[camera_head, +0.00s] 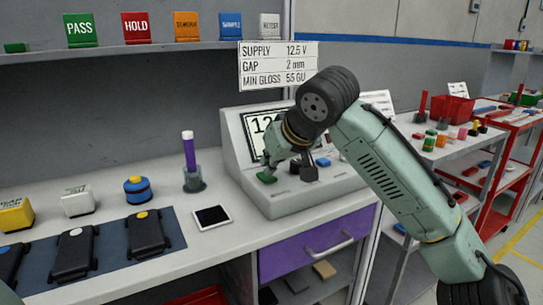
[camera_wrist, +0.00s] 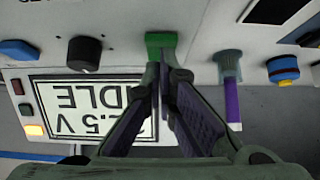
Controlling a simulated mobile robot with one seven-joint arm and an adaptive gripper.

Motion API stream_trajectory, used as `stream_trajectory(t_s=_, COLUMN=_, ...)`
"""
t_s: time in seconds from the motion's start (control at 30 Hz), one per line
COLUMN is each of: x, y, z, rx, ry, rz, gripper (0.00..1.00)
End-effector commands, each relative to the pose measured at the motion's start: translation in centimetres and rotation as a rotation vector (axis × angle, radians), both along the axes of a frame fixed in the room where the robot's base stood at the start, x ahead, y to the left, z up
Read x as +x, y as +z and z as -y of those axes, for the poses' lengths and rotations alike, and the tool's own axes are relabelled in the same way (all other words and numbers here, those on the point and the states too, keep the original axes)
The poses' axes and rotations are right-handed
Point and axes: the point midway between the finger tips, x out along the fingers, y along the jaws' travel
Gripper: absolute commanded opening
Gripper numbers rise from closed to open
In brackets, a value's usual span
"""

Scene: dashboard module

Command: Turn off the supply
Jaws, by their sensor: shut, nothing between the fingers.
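The supply unit (camera_head: 310,195) is a pale grey console on the bench with a tilted display. In the wrist view the display (camera_wrist: 85,105) is upside down and partly covered by my fingers; ".5 V" and "IDLE" can be read. A green button (camera_head: 266,177) sits on the console's left front; it also shows in the wrist view (camera_wrist: 161,40). A black knob (camera_head: 309,173) and a blue button (camera_head: 323,162) are to its right. My gripper (camera_head: 268,165) is shut and empty, its fingertips (camera_wrist: 167,65) right at the green button. I cannot tell whether they touch it.
A sign (camera_head: 278,66) reads supply 12.5 V. An amber light (camera_wrist: 34,130) glows beside the display.

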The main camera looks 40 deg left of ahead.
Motion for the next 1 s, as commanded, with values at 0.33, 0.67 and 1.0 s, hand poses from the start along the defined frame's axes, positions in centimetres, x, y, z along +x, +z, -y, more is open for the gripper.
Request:
stream_trajectory(t_s=0.33, x=-0.1, y=-0.9, z=0.1, rx=0.032, ry=0.003, rz=0.012, gripper=0.00)
stream_trajectory(t_s=0.67, x=-0.1, y=-0.9, z=0.3, rx=0.095, ry=0.001, rz=0.039, gripper=0.00)
stream_trajectory(t_s=1.0, x=0.2, y=-0.2, z=-0.7, rx=0.095, ry=0.003, rz=0.038, gripper=0.00)
